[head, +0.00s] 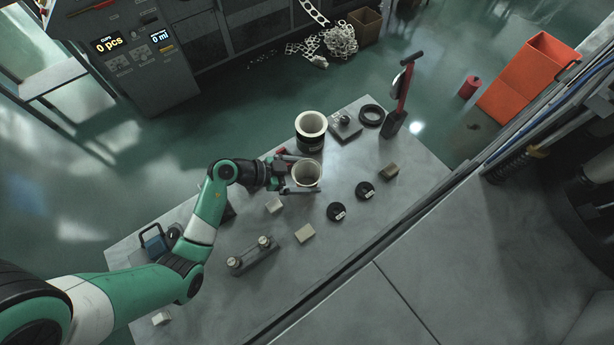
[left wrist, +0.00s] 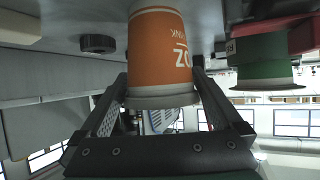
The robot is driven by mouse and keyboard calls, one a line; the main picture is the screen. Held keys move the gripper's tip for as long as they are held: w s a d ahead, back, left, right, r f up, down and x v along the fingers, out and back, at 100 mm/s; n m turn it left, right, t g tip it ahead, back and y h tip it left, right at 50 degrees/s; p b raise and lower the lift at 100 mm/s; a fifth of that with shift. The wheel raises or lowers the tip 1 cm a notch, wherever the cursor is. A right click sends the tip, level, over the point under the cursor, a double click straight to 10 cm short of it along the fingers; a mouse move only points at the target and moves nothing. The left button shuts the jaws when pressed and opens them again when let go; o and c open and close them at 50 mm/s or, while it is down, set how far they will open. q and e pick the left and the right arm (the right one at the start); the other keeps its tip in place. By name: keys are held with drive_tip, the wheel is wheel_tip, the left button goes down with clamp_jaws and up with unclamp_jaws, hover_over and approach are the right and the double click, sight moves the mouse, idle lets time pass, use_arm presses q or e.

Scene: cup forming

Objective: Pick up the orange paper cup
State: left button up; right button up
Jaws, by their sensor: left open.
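The orange paper cup (left wrist: 160,45) fills the upper middle of the left wrist view, with its white rim and white lettering showing. In the head view its pale open mouth (head: 306,172) faces up on the grey table. My left gripper (head: 303,174) is open, with one finger on each side of the cup. In the left wrist view the fingers flank the cup near its rim, and I cannot tell whether they touch it. My right gripper is not in view.
A dark green cup (head: 311,131) stands just behind the orange one, close to my upper finger; it also shows in the left wrist view (left wrist: 263,62). Small blocks (head: 305,233), black discs (head: 336,211) and a red-handled tool (head: 403,95) stand around.

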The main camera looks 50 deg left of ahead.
use_arm(q)
drive_tip(key=c, duration=1)
